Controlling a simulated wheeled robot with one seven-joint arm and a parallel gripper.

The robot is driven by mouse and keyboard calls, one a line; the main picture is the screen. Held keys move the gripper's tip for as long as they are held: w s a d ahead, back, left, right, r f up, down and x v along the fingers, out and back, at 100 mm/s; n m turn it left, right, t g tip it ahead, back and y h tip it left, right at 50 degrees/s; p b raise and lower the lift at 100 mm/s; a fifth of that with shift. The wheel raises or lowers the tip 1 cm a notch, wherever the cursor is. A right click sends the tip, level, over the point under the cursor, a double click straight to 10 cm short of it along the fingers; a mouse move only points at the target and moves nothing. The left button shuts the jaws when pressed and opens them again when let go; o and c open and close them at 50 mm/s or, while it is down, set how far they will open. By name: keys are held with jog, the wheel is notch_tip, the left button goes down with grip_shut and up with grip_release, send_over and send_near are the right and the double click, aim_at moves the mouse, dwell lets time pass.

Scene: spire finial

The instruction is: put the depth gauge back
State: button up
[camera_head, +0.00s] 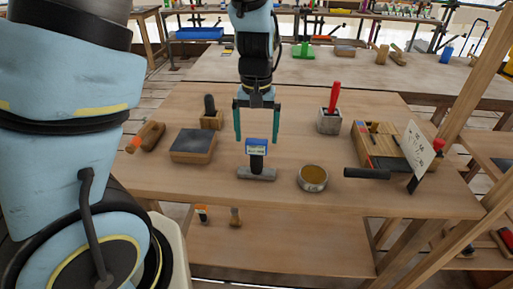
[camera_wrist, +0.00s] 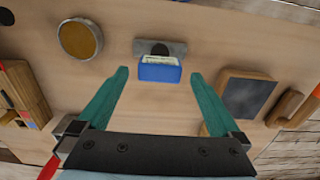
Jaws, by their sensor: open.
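The depth gauge appears to be the piece with a flat grey base (camera_head: 257,174), a dark stem and a blue-edged head with a pale face (camera_head: 262,146). It stands on the wooden workbench (camera_head: 300,200) near the front middle. My gripper (camera_head: 257,136) points down with its two green fingers spread, just above and behind the blue head. In the wrist view the blue head (camera_wrist: 160,73) lies between and slightly beyond the open fingertips (camera_wrist: 159,80), with the grey base (camera_wrist: 178,48) behind it. I see nothing held. Whether a finger touches the gauge cannot be told.
A round tin (camera_head: 312,178) stands close right of the gauge. A dark-topped block (camera_head: 193,146) is left. A metal block with a red-handled tool (camera_head: 329,122) and a small wooden holder (camera_head: 211,121) stand behind. A wooden tool box (camera_head: 403,149) and white card (camera_head: 418,150) are right.

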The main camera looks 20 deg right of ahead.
notch_tip(320, 180, up, 6)
jog(key=shift+f, duration=0.1)
jog(key=w+a+f+n+t, duration=0.1)
jog(key=a+n, duration=0.2)
jog(key=a, duration=2.2)
jog(key=shift+a+n+t, duration=0.15)
jog(key=shift+n+t, duration=0.15)
jog(key=shift+n, duration=0.1)
jog(key=shift+w, duration=0.15)
